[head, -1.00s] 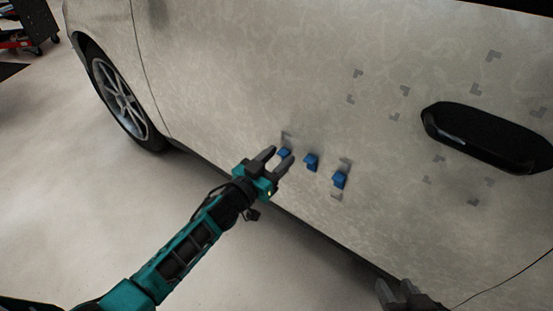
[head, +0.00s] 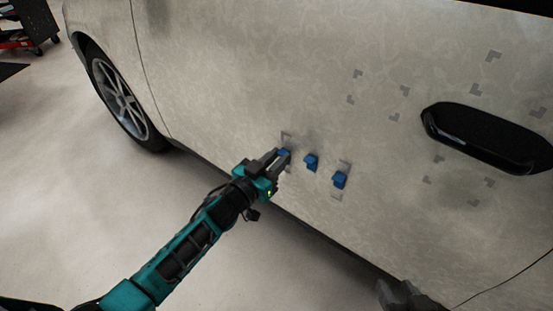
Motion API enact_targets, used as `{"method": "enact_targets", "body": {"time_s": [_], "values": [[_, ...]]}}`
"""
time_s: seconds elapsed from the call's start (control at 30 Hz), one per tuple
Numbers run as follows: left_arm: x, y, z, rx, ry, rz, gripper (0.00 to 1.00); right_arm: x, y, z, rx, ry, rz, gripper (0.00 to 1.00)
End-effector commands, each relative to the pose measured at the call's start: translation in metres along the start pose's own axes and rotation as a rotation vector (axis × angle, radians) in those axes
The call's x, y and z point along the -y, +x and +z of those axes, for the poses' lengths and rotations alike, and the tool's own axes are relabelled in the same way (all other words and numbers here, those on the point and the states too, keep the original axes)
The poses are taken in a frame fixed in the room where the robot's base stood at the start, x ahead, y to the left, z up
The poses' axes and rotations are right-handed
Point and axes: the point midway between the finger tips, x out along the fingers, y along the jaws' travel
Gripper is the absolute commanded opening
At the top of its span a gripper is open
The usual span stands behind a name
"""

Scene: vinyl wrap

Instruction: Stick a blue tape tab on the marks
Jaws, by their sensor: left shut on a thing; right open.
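My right gripper (head: 399,292) is open at the bottom edge, partly cut off and apart from the tabs.
A black door handle (head: 485,138) juts from the door at the right. The front wheel (head: 120,95) is at the upper left. A red and black cart (head: 25,35) stands in the far left corner.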

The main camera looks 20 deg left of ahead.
Motion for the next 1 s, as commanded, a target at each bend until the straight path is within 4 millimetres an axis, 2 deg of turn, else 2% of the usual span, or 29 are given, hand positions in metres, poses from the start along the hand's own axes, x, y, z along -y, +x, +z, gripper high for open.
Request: {"method": "enact_targets", "body": {"time_s": [1.0], "values": [[0.0, -0.014, 0.0, 0.001, 0.0, 0.0, 0.0, 0.0, -0.005, -0.009, -0.004, 0.0, 0.0, 0.43]]}}
